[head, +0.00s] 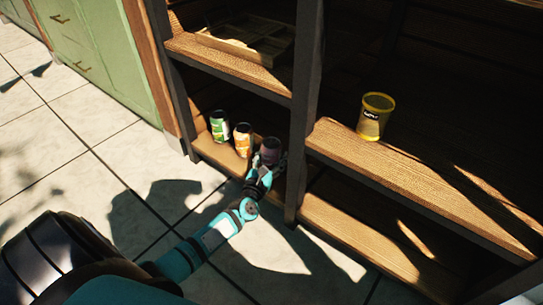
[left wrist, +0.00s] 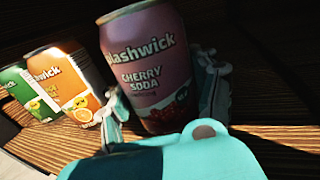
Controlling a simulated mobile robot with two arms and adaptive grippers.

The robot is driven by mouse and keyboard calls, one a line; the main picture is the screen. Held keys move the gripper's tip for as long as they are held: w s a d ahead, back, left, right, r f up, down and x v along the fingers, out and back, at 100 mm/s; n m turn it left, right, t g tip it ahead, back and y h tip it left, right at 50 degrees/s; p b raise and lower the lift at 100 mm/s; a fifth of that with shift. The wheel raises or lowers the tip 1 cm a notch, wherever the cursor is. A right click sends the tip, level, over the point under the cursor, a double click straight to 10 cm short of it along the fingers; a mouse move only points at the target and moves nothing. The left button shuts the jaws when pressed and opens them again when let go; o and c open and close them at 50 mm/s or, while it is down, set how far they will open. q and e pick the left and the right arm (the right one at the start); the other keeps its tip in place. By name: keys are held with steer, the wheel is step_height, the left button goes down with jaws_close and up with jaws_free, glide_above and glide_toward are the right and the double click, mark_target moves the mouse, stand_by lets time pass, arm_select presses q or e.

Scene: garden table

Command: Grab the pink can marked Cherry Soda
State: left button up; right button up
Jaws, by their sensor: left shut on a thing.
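The pink can (left wrist: 145,62), marked Cherry Soda, stands between the fingers of my left gripper (left wrist: 165,110) in the left wrist view. The gripper is shut on it, one finger on each side. In the head view the can (head: 270,148) looks dark in the shade, on a lower shelf (head: 222,157) of the wooden unit. My left arm reaches up to it from the lower left, and the gripper (head: 266,165) partly hides its lower part. I cannot tell whether the can touches the shelf. My right gripper is not in view.
An orange can (head: 243,139) stands just left of the gripper, with a green can (head: 219,126) beyond it. A dark upright post (head: 299,120) is close on the right. A yellow container (head: 375,116) stands on the right shelf. A wooden tray (head: 245,38) lies above.

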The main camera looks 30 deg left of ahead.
arm_select(q)
steer(key=shift+c, duration=0.9)
